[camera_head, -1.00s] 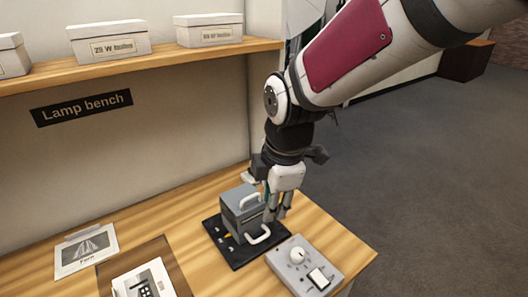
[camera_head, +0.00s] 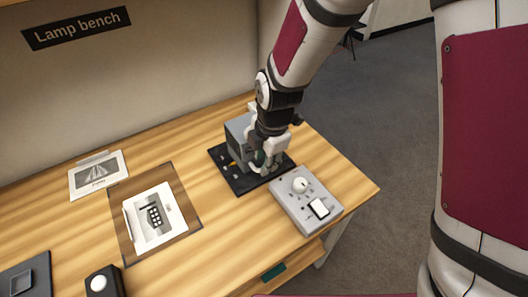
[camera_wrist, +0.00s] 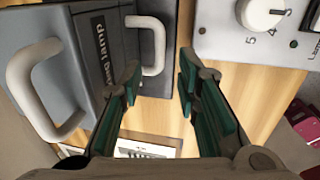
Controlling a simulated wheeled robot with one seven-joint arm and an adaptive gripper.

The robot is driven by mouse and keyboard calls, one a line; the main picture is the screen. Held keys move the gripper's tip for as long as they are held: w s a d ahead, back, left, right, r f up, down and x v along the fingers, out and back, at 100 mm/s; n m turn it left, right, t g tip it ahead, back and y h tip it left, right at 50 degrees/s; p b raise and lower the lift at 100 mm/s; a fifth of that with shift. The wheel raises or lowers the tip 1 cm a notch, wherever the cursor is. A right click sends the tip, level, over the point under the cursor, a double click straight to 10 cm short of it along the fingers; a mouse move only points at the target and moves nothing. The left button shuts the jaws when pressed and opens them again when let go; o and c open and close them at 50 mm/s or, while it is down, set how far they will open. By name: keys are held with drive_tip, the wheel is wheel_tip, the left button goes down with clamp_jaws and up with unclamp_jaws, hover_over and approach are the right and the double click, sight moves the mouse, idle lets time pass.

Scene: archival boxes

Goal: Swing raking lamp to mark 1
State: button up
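The raking lamp (camera_head: 238,130) is a grey box with white handles on a black base plate (camera_head: 222,160) on the bench. In the wrist view its dark label, partly reading "ing lamp" (camera_wrist: 97,45), and two white handles show. My gripper (camera_head: 262,165) is low at the lamp's front right side and hides part of it. In the wrist view my gripper (camera_wrist: 160,82) is open, with green-padded fingers apart. One white handle (camera_wrist: 158,45) lies near the fingertips, closer to the left finger; I cannot tell whether they touch. Mark 1 cannot be made out.
A grey control box (camera_head: 305,205) with a white knob and switch stands close to the right of the base plate. Printed cards (camera_head: 155,217) lie to the left. A dark box with a white button (camera_head: 98,283) is at the front left. Bare wood lies between.

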drive_tip(key=shift+w+a+f, duration=0.1)
drive_tip(key=shift+f, duration=0.6)
drive_tip(key=shift+w+a+f, duration=0.1)
drive_tip(key=shift+f, duration=0.6)
clamp_jaws()
drive_tip(key=shift+s+a, duration=0.1)
drive_tip(key=shift+s+a+r+m+h+p, duration=0.1)
drive_tip(key=shift+s+a+m+h+p, duration=0.1)
drive_tip(key=shift+a+m+p, duration=0.5)
drive_tip(key=shift+s+a+m+h+p, duration=0.15)
drive_tip(key=shift+a+m+p, duration=0.25)
drive_tip(key=shift+m, duration=0.5)
drive_tip(key=shift+a+m+p, duration=0.75)
drive_tip(key=shift+a+m, duration=0.3)
drive_tip(key=shift+m, duration=0.35)
drive_tip(key=shift+a, duration=0.15)
